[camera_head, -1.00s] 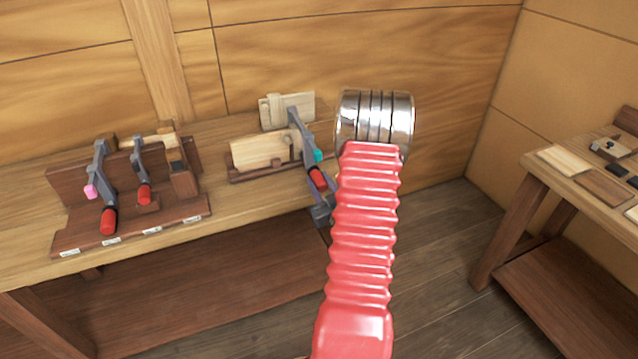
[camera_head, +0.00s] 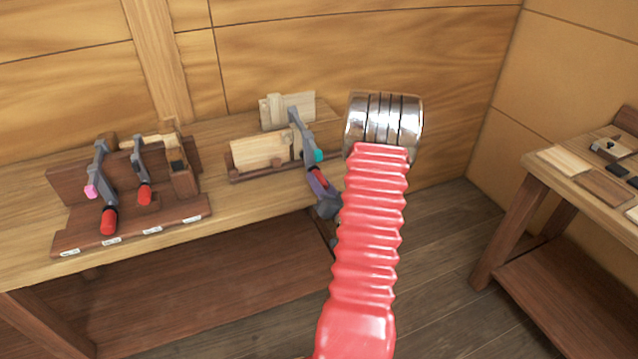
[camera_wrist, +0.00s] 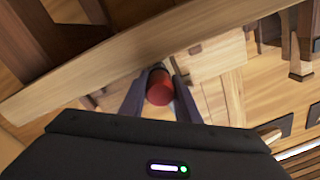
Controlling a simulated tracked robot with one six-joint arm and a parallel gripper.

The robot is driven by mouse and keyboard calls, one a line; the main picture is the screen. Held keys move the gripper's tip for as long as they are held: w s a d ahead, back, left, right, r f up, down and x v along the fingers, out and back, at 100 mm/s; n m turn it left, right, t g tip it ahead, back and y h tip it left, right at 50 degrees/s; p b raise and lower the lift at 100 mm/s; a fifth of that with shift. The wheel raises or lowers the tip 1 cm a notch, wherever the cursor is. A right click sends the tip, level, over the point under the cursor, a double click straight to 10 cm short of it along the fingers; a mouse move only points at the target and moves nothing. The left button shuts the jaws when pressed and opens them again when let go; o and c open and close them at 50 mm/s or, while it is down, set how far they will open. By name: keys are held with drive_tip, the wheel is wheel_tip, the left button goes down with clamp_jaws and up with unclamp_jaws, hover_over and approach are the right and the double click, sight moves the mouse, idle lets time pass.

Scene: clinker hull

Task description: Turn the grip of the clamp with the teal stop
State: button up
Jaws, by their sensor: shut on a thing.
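The clamp with the teal stop (camera_head: 319,156) stands at the front edge of the bench, its grey bar (camera_head: 303,130) against pale wooden boards. Its red grip (camera_wrist: 160,87) sits between the two fingers of my gripper (camera_wrist: 161,96) in the wrist view. My gripper also shows in the head view (camera_head: 322,190), shut around the grip, which is mostly hidden there by the fingers. My red arm covers the area just to the right of it.
A brown rack (camera_head: 125,225) on the left of the bench holds a clamp with a pink stop (camera_head: 91,192) and another red-gripped clamp (camera_head: 142,170). A second table (camera_head: 545,175) with small tools stands at the right. Bare floor lies between.

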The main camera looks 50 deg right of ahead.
drive_tip(key=shift+f+m, duration=0.1)
drive_tip(key=shift+m, duration=0.3)
drive_tip(key=o, duration=1)
drive_tip(key=shift+o, duration=0.2)
drive_tip(key=v, duration=1.4)
